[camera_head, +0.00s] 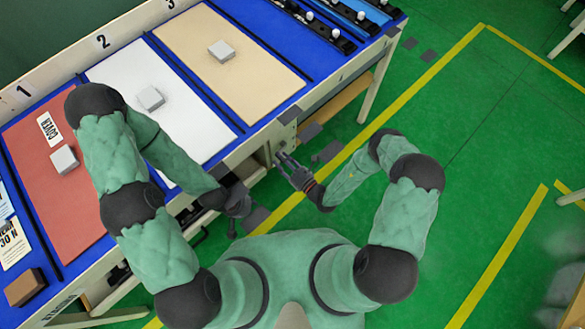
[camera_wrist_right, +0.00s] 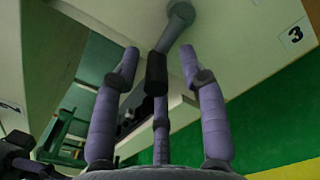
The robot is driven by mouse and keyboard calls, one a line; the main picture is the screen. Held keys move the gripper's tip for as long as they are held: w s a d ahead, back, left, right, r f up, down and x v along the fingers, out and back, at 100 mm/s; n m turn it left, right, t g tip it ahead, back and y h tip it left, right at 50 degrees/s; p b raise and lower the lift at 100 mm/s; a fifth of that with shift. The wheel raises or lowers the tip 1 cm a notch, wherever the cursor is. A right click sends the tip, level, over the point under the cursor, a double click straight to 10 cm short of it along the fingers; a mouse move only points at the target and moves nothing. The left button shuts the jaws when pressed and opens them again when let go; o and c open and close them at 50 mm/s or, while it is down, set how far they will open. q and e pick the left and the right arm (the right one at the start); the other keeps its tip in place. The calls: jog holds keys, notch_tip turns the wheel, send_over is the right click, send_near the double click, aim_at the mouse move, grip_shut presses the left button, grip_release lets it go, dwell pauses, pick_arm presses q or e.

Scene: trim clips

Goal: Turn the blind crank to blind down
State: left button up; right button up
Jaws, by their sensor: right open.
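The blind crank (camera_wrist_right: 169,38) shows in the right wrist view as a grey hub and arm with a black handle (camera_wrist_right: 156,75) hanging from it. It is mounted on the pale front of the bench. My right gripper (camera_wrist_right: 158,54) is open, with the black handle between its spread fingers; I cannot tell whether any finger touches it. In the head view my right gripper (camera_head: 281,157) points at the bench front, and the crank is too small to make out clearly. My left gripper (camera_head: 233,232) hangs low beside the bench front; its finger state is unclear.
The bench top carries a red panel (camera_head: 45,190), a white panel (camera_head: 185,122) and a tan panel (camera_head: 245,75), each with a grey block. A brown block (camera_head: 25,287) lies at the near left corner. Green floor with yellow lines is open to the right.

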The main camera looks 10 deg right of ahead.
jog(key=v, duration=1.1)
jog(key=shift+s, duration=0.1)
